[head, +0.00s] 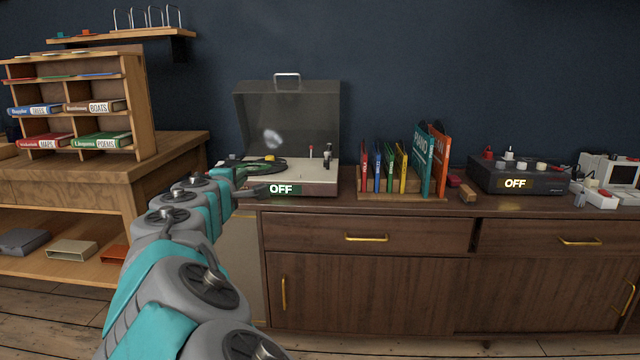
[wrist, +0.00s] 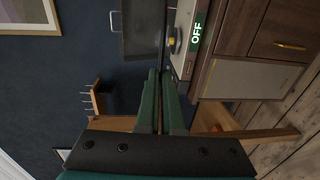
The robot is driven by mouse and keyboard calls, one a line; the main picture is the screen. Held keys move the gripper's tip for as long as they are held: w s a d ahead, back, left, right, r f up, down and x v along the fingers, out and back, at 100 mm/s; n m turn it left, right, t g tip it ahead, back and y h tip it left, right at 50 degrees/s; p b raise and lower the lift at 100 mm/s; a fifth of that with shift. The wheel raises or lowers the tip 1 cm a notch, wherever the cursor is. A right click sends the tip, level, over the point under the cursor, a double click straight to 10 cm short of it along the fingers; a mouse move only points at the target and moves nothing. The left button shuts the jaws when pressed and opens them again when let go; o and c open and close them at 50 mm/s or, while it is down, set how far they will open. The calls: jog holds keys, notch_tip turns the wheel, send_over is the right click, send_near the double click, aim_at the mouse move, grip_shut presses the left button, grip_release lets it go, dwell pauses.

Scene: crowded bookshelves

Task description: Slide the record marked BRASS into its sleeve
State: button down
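A dark record (head: 250,165) with a greenish patch lies level at the turntable (head: 310,180), in the head view. No BRASS marking can be read on it. In the head view my gripper (head: 250,180) is at the turntable's front left. A tall teal sleeve (head: 422,165) marked PIANO and a tall orange sleeve (head: 440,165) stand in a rack; the orange lettering is unclear.
The wooden rack (head: 400,194) also holds several thin coloured items. The turntable's lid (head: 287,110) is raised behind the platter, and its display reads OFF. A black device (head: 518,178) stands to the right. A shelf of books (head: 75,100) stands at the left.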

jog(key=w+d+f, duration=0.3)
jog(key=d+f, duration=0.3)
jog(key=d, duration=0.4)
jog(key=w+d+f, duration=0.3)
jog(key=d+f, duration=0.2)
jog(key=d, duration=0.6)
jog(key=w+d+f+y, duration=0.1)
jog(key=w+d+f, duration=0.2)
jog(key=d+f, duration=0.3)
jog(key=d, duration=0.5)
jog(key=shift+w+f+n, duration=0.25)
jog(key=shift+f+n, duration=0.05)
jog(key=shift+n, duration=0.1)
notch_tip(320, 180, down, 4)
jog(key=b, duration=0.4)
jog(key=shift+f, duration=0.2)
